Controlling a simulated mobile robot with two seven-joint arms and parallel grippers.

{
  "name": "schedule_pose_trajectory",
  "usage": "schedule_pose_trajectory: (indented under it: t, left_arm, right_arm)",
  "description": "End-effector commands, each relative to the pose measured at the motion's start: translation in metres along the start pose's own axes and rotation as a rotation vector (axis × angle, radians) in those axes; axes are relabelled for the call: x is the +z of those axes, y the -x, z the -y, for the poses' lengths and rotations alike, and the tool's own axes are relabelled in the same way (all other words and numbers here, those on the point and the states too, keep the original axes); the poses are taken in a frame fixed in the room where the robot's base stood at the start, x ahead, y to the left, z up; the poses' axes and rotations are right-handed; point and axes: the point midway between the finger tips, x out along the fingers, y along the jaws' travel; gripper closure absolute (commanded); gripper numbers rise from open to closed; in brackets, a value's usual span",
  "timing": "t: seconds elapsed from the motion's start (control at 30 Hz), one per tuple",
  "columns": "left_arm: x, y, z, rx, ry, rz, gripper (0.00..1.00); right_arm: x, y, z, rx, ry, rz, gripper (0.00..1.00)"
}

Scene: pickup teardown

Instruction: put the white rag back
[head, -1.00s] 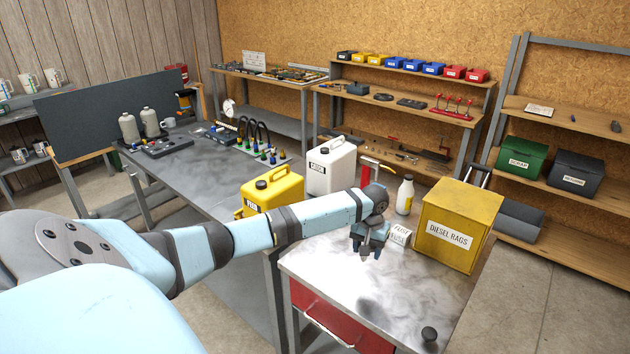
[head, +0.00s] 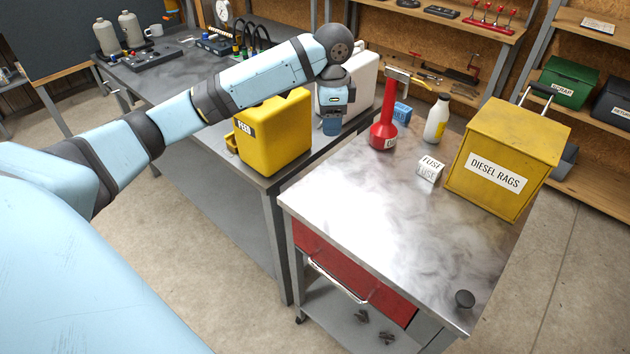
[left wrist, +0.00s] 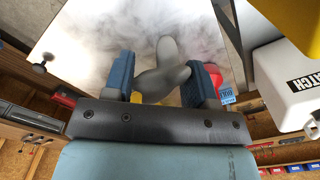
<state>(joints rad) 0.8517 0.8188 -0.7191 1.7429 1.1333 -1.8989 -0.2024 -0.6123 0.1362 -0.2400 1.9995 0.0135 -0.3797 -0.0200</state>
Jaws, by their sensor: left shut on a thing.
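My left gripper (head: 331,125) hangs in the air beside the yellow FEED jug (head: 274,135), in front of the white jug (head: 362,82). In the left wrist view its blue fingers (left wrist: 163,78) are shut on a soft, lobed, pale grey thing, which looks like the white rag (left wrist: 166,62). The rag does not show in the head view. The yellow DIESEL RAGS box (head: 507,155) stands at the right back of the steel-topped cart (head: 375,225), apart from the gripper. My right gripper is not in view.
The cart's front middle is clear. A grey workbench (head: 205,75) lies behind to the left.

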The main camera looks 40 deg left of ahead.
Motion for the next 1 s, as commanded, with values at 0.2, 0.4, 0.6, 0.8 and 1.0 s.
schedule_pose_trajectory:
  t: [0.2,0.4,0.6,0.8,1.0]
  left_arm:
    - [0.001,-0.036,-0.003,0.005,-0.021,0.005,0.71]
    - [0.001,-0.09,-0.003,0.005,-0.018,0.004,0.71]
    - [0.001,-0.137,-0.003,0.004,-0.017,0.003,0.71]
    - [0.0,-0.156,-0.002,0.001,-0.018,0.001,0.71]
    - [0.001,-0.177,-0.003,0.002,-0.018,0.002,0.71]
  right_arm:
    - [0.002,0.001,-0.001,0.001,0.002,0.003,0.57]
    - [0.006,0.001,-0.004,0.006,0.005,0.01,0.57]
    - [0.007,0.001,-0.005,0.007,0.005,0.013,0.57]
    - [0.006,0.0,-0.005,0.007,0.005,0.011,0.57]
    - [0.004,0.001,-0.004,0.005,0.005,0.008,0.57]
